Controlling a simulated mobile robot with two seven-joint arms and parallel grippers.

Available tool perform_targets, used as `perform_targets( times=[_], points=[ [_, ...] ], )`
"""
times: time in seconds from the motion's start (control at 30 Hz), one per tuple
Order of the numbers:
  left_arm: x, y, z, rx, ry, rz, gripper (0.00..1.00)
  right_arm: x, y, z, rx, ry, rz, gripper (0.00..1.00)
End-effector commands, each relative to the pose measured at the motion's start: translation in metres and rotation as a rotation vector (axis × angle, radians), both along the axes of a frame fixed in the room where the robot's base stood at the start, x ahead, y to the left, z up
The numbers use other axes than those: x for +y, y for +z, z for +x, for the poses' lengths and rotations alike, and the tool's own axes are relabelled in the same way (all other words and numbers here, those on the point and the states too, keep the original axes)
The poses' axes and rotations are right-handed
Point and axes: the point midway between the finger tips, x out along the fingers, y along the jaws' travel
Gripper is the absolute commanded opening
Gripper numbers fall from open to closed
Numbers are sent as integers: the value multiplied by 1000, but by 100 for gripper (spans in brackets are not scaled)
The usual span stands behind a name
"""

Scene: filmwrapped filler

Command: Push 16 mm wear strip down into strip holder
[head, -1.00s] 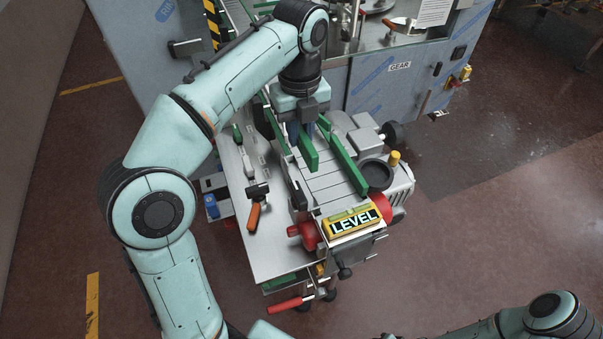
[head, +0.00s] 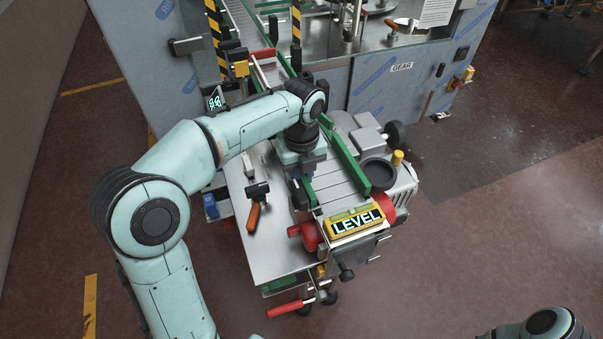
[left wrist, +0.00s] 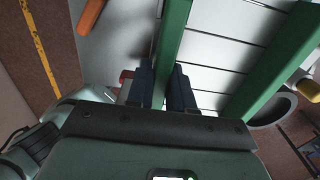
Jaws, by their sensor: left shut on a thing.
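A long green wear strip (left wrist: 173,35) runs along the left side of the slatted conveyor. My left gripper (left wrist: 163,88) is shut on it, with one dark finger on each side in the left wrist view. In the head view the gripper (head: 304,172) is over the conveyor's left edge, and a short near end of the strip (head: 309,192) shows just below it. The wrist hides much of the strip. A dark part (head: 298,196), perhaps the strip holder, is beside that end; I cannot tell how deep the strip sits. My right gripper is out of view.
A second green strip (head: 350,163) lines the conveyor's right side. A yellow LEVEL block (head: 356,221) lies at the near end. An orange-handled tool (head: 254,217) lies on the steel plate (head: 262,251) to the left.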

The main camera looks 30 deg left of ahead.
Motion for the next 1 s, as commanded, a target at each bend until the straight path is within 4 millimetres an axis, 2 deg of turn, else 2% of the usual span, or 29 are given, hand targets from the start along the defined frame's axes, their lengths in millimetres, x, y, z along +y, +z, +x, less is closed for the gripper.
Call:
perform_targets(
  times=[0.27, 0.3, 0.33, 0.37, 0.63, 0.73, 0.87, 1.0],
  points=[
    [0, -3, 0, 0, 0, 0, 0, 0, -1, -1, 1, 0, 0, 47],
    [0, -2, 0, 0, 0, 0, 34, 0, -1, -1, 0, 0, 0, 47],
    [0, -2, 0, 0, 0, 0, 44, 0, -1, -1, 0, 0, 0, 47],
    [0, -2, 0, 0, 0, 0, 47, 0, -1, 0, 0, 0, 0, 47],
    [0, -1, 1, -1, -1, 1, 47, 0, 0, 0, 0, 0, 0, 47],
    [0, 5, 1, -3, -1, 0, 47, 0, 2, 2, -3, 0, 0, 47],
    [0, 26, 2, -6, -1, 0, 47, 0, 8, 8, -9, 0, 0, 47],
    [0, 58, 3, -8, -1, 0, 47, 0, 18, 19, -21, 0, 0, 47]
  ],
)
